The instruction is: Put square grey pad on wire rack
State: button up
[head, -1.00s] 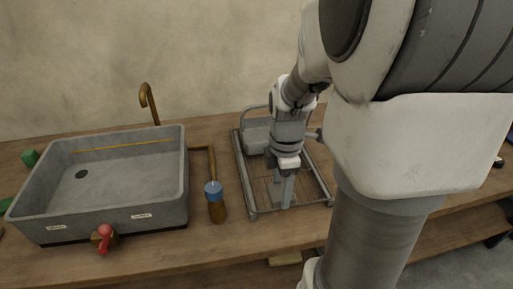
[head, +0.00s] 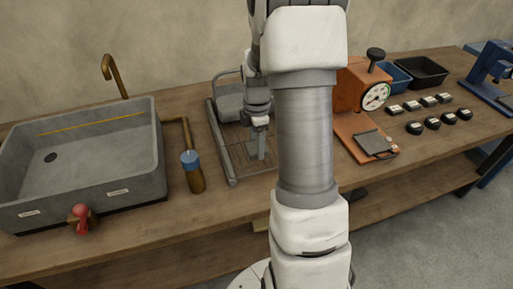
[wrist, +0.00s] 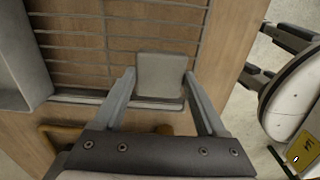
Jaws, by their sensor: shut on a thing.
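The square grey pad (wrist: 161,75) is between the two fingertips of my gripper (wrist: 159,78) in the wrist view. My gripper is shut on it from both sides. The wire rack (wrist: 100,30) lies beneath, its thin bars and frame edge passing under the pad. In the head view my gripper (head: 261,146) points down over the right part of the wire rack (head: 223,158). My arm hides the rack's right side there. I cannot tell whether the pad touches the bars.
A light grey block-like thing (head: 229,103) stands at the rack's back. A grey sink (head: 140,170) and a blue-collared brown tool (head: 192,172) are left of the rack. An orange gauge device (head: 350,95), several small dark pieces (head: 432,122) and bins (head: 420,72) are right.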

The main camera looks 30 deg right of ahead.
jog(key=shift+f, duration=0.95)
jog(key=shift+f, duration=0.1)
jog(key=shift+f, duration=0.15)
jog(key=o, duration=1.4)
jog(key=shift+c, duration=0.2)
jog(key=shift+r, duration=0.2)
notch_tip(320, 180, up, 12)
jog(key=p, duration=0.1)
jog(key=shift+p, duration=0.4)
